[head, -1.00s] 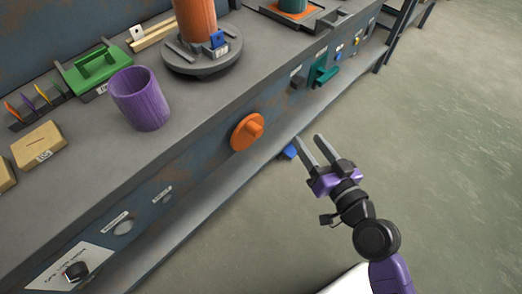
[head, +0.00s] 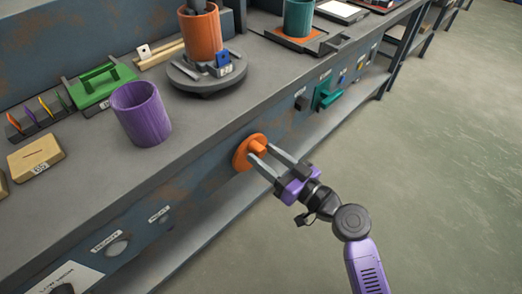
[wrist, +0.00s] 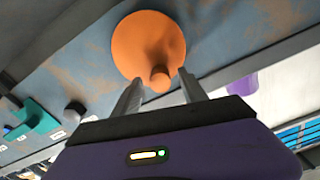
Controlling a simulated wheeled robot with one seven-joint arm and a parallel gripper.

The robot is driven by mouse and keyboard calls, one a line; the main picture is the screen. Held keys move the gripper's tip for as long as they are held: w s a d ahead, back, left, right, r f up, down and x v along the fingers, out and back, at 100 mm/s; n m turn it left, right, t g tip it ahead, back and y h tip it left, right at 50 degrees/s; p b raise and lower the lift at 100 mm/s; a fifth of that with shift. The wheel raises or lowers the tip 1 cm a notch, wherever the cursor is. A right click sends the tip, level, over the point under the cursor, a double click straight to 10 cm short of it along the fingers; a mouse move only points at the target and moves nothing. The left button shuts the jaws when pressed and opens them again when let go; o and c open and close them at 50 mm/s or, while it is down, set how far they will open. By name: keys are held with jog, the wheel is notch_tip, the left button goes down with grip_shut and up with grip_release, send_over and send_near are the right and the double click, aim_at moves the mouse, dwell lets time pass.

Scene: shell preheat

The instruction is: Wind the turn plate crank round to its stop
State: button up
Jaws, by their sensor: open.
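The turn plate crank, an orange disc (head: 241,156) with a stubby orange knob, sits on the bench's front face in the head view. In the wrist view the disc (wrist: 147,37) fills the upper middle, with its knob (wrist: 160,77) on the lower side. My gripper (head: 261,153) is open at the crank. In the wrist view its fingertips (wrist: 159,83) lie to either side of the knob, with a gap visible; contact cannot be told. The grey round turn plate (head: 187,83) stands on the bench top, bearing an orange pot (head: 203,38).
A purple cup (head: 140,115) stands near the bench edge, with a green carrier (head: 98,84) behind it. A teal handle (head: 327,95) and small knobs project from the bench front to the right. The floor (head: 440,190) beside the bench is clear.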

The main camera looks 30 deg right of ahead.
jog(key=shift+x, duration=0.95)
jog(key=shift+c, duration=0.4)
grip_shut()
